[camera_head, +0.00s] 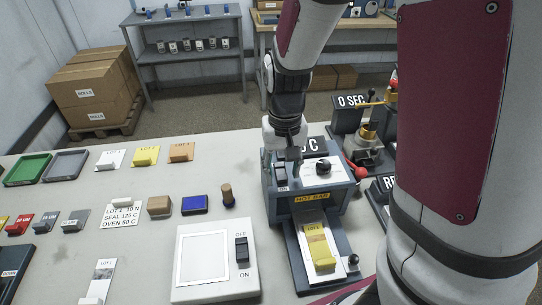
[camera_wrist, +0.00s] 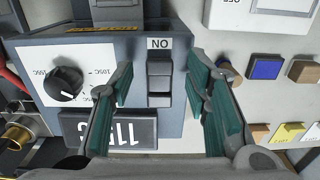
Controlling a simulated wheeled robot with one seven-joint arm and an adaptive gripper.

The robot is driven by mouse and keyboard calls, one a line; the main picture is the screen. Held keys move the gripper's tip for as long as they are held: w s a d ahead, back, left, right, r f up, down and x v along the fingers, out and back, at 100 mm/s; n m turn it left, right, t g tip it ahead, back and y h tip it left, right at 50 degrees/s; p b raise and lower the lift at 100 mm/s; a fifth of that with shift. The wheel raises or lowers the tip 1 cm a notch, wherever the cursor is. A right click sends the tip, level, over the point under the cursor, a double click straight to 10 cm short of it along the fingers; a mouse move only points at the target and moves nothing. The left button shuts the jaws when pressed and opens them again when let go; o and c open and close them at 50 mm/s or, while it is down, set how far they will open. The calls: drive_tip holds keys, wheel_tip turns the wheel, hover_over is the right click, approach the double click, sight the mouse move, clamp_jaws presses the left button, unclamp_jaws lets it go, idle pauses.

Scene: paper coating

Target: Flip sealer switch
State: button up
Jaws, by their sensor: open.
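The sealer (camera_head: 330,205) is a blue-grey box marked HOT BAR near the table's middle. Its dark rocker switch (camera_head: 281,174) is on the top left. In the wrist view the switch (camera_wrist: 160,84) appears upside down below an ON label (camera_wrist: 160,43); its position is hard to tell. My gripper (camera_wrist: 160,80) is open and empty, with a green-padded finger on either side of the switch and gaps to both. In the head view my gripper (camera_head: 291,150) is over the back of the sealer, its fingertips partly hidden. A yellow piece (camera_head: 319,247) lies on the sealer's front slide.
The sealer's black dial (camera_head: 323,167) and dark display (camera_wrist: 110,130) are close to my gripper. A white panel (camera_head: 190,292) with another OFF/ON switch (camera_head: 241,250) stands front left. A wooden stamp (camera_head: 227,194) and blue pad (camera_head: 194,204) lie left. A red-knobbed device (camera_head: 365,152) is right.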

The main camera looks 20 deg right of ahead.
drive_tip(key=shift+f, duration=0.8)
drive_tip(key=shift+c, duration=0.5)
clamp_jaws()
drive_tip(key=g, duration=0.1)
drive_tip(key=w+g, duration=0.1)
drive_tip(key=g, duration=0.1)
drive_tip(key=shift+d+r+y+b, duration=0.15)
drive_tip(key=shift+y+b, duration=0.15)
drive_tip(key=shift+b, duration=0.05)
drive_tip(key=shift+w+r+g+b, duration=0.2)
drive_tip(key=shift+g+b, duration=0.15)
drive_tip(key=shift+g, duration=0.65)
